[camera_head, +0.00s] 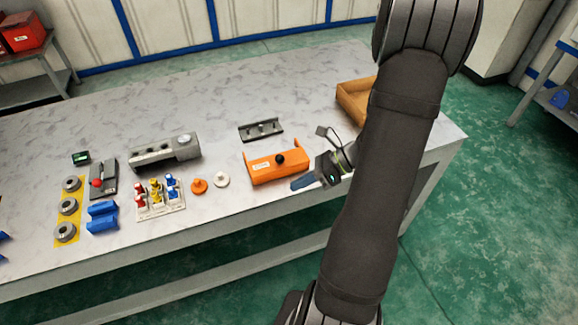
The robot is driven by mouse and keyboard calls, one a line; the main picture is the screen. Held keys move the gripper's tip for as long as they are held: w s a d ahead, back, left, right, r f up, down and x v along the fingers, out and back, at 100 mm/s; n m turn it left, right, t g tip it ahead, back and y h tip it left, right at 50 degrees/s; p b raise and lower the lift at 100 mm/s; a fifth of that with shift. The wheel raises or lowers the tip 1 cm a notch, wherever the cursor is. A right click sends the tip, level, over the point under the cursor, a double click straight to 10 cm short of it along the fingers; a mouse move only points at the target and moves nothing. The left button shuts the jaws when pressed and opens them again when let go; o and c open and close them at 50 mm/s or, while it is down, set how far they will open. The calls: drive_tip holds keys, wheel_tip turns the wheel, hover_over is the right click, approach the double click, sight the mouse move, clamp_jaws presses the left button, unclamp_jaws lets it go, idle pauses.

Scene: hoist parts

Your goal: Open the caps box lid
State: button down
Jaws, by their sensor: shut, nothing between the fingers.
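A grey rail part (261,130) lies behind the orange part. An open tan tray (350,103) is at the right, partly behind my arm. A white cap (221,180), an orange cap (199,187) and a rack of coloured pieces (160,211) are left.

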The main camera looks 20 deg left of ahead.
sight(281, 153)
drive_tip(key=d+f+m+t+y, duration=0.1)
drive_tip(key=d+m+t+y, duration=0.3)
drive_tip(key=m, duration=0.8)
drive_tip(key=d+m+t+y, duration=0.2)
drive_tip(key=m+t, duration=0.4)
drive_tip(key=m, duration=0.5)
drive_tip(key=shift+y, duration=0.3)
drive_tip(key=x, duration=1)
drive_tip(key=shift+w+a+f, duration=0.15)
drive_tip(key=shift+w+a, duration=0.05)
drive_tip(key=shift+w, duration=0.2)
drive_tip(key=shift+w+a+f, duration=0.15)
drive_tip(key=shift+w+a, duration=0.15)
drive_tip(key=shift+w, duration=0.25)
drive_tip(key=shift+w+a+f, duration=0.1)
drive_tip(key=shift+w+a, duration=0.2)
drive_tip(key=shift+w, duration=0.25)
drive_tip(key=shift+w+a+f, duration=0.1)
drive_tip(key=shift+w+a, duration=0.3)
drive_tip(key=shift+w, duration=0.2)
drive_tip(key=w+a, duration=0.4)
drive_tip(key=shift+w+a, duration=0.1)
